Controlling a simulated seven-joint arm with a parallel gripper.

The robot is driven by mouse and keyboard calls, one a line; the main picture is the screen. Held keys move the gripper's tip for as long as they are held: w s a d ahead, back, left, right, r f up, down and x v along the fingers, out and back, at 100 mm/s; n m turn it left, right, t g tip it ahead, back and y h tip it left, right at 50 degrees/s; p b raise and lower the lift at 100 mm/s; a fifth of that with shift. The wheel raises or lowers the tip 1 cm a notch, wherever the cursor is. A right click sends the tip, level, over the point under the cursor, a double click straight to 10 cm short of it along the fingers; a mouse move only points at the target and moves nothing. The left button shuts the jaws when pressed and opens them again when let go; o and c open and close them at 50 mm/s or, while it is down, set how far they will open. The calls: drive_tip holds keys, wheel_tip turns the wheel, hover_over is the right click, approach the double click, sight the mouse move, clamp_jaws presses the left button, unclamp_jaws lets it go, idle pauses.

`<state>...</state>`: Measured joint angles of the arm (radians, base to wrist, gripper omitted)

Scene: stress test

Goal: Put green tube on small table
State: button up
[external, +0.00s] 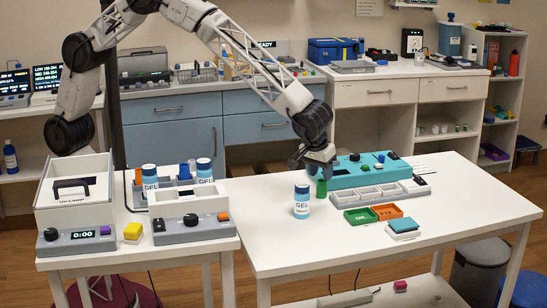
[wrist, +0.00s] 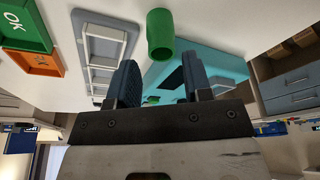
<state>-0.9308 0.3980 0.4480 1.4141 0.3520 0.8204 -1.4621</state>
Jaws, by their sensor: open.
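The green tube (external: 321,188) stands on the large white table (external: 350,245), just in front of the teal device. My gripper (external: 313,170) is close above it, with its jaws open and empty. In the wrist view, the green tube (wrist: 160,36) appears beyond the fingertips, roughly in line with the gap between the two open fingers (wrist: 160,75). I cannot tell whether a finger touches it. The small table (external: 138,253) stands at the left, apart from the large one.
A GEL bottle (external: 301,201) stands just left of the tube. The teal device (external: 360,172) and a grey tray (external: 384,193) are to the right. Devices, two GEL bottles and a yellow block (external: 132,231) crowd the small table; its front strip is narrow.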

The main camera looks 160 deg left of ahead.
sight(322, 184)
drive_tip(key=shift+f, duration=0.1)
drive_tip(key=shift+x, duration=2.6)
drive_tip(key=shift+s, duration=0.1)
drive_tip(key=c, duration=0.7)
drive_tip(key=shift+r, duration=0.9)
drive_tip(key=shift+v, duration=1.05)
drive_tip(key=s+d, duration=0.3)
drive_tip(key=d, duration=0.1)
drive_tip(key=s+d+r, duration=0.1)
drive_tip(key=s+d, duration=0.2)
drive_tip(key=d, duration=0.1)
drive_tip(key=s+d, duration=0.3)
drive_tip(key=d, duration=0.1)
drive_tip(key=shift+s+d+r, duration=0.15)
drive_tip(key=shift+d, duration=0.25)
